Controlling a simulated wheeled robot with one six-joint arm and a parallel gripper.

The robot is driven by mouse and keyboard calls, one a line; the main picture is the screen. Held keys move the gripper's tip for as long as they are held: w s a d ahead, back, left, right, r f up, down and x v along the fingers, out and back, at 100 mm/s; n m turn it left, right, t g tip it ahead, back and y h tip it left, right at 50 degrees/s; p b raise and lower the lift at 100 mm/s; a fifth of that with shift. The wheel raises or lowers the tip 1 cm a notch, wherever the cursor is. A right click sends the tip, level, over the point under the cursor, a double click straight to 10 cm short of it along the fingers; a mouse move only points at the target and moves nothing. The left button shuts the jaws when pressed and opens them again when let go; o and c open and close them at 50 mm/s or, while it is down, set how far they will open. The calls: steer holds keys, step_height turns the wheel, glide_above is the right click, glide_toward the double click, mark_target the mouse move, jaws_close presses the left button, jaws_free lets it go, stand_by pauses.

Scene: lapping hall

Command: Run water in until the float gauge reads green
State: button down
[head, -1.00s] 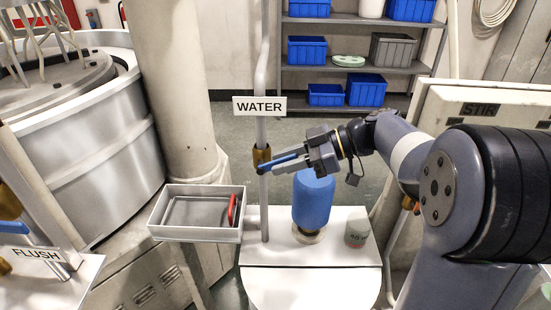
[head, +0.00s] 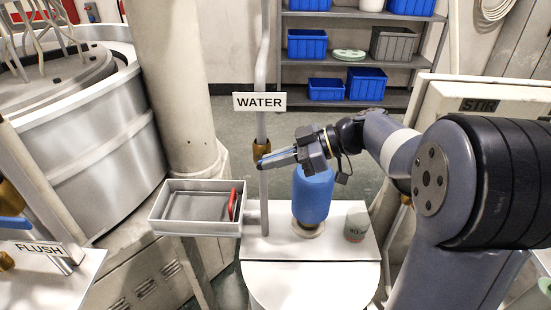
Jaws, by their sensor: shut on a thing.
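The water valve has a brass body (head: 261,150) on a thin upright pipe (head: 264,200), below a white WATER sign (head: 259,101). Its blue lever (head: 277,161) crosses in front of the pipe and points right. My gripper (head: 296,153) comes from the right and is shut on the lever, its fingers partly covering it. I cannot make out a float gauge or its reading in this view.
A blue bottle (head: 312,197) stands just below my gripper on the white top (head: 285,246), beside a small grey pot (head: 356,222). A grey tray (head: 180,229) with a red-handled item is at left. A FLUSH sign (head: 36,248) stands at lower left.

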stand_by(0.4)
steer(key=shift+a+h+b, duration=0.1)
steer(key=shift+h+b, duration=0.2)
steer(key=shift+b, duration=0.2)
steer(key=shift+r+h, duration=0.15)
steer(key=shift+h, duration=0.15)
steer(key=c, duration=1.6)
jaws_free()
steer(key=shift+o, duration=0.2)
steer(key=b+v, duration=0.2)
steer(key=v, duration=0.9)
